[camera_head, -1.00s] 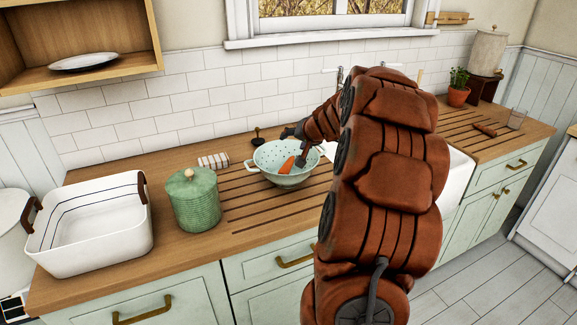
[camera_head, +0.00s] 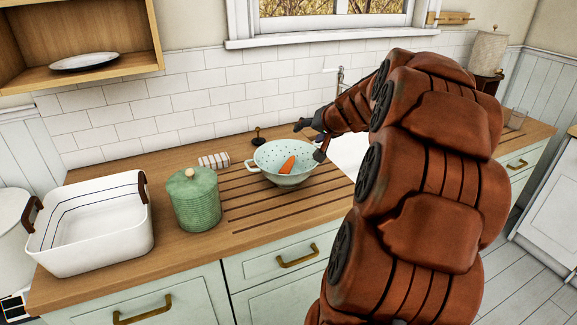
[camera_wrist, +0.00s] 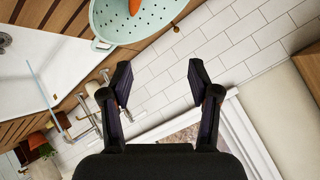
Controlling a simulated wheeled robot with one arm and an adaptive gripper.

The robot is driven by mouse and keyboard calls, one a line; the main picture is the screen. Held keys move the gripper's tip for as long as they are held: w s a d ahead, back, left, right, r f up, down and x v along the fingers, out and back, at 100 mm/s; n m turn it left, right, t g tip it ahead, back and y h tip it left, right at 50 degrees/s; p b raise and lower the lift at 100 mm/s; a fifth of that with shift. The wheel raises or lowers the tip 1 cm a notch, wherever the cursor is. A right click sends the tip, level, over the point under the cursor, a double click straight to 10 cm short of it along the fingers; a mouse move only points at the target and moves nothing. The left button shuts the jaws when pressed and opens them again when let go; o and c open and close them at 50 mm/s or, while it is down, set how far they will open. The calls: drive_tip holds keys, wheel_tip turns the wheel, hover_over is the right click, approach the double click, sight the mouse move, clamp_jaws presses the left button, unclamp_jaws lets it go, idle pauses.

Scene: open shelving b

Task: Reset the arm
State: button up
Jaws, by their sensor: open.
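My gripper (camera_head: 311,140) is open and empty in the head view, at the right rim of the colander, raised a little above the counter. In the wrist view its two fingers (camera_wrist: 159,82) stand wide apart with only wall tiles between them. The pale green colander (camera_head: 268,160) stands on the wooden counter, and part of it shows at the top of the wrist view (camera_wrist: 112,32). An orange carrot-like item (camera_head: 288,165) lies inside it. My arm hides the right part of the counter and much of the sink.
A green lidded jar (camera_head: 194,200) and a white basket with brown handles (camera_head: 95,240) stand on the counter to the left. A white sink (camera_head: 350,150) and tap (camera_head: 340,78) are behind my arm. A wall shelf holds a plate (camera_head: 84,62).

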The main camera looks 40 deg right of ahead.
drive_tip(key=shift+v, duration=1.1)
drive_tip(key=s+a+f+n+g+y, duration=0.1)
drive_tip(key=a+f+n+g+y, duration=0.1)
drive_tip(key=a, duration=0.8)
drive_tip(key=s+a+f+n+g+y, duration=0.1)
drive_tip(key=a+f+n+y, duration=0.15)
drive_tip(key=a, duration=0.85)
drive_tip(key=s+a+f+n+g+y, duration=0.1)
drive_tip(key=s+a+f+n+g, duration=0.15)
drive_tip(key=a, duration=0.75)
drive_tip(key=s+a+f+n+g+h, duration=0.1)
drive_tip(key=s+a+f+g, duration=0.1)
drive_tip(key=s, duration=0.5)
drive_tip(key=s+a+f+n+g+h, duration=0.1)
drive_tip(key=s+a+f+g, duration=0.1)
drive_tip(key=s, duration=0.5)
drive_tip(key=s+a+f+n+g+h, duration=0.1)
drive_tip(key=s+a+f+g, duration=0.1)
drive_tip(key=s+a, duration=0.2)
drive_tip(key=s, duration=0.3)
drive_tip(key=shift+s+a+f+n, duration=0.2)
drive_tip(key=shift+s+f+n, duration=0.05)
drive_tip(key=shift+n, duration=0.05)
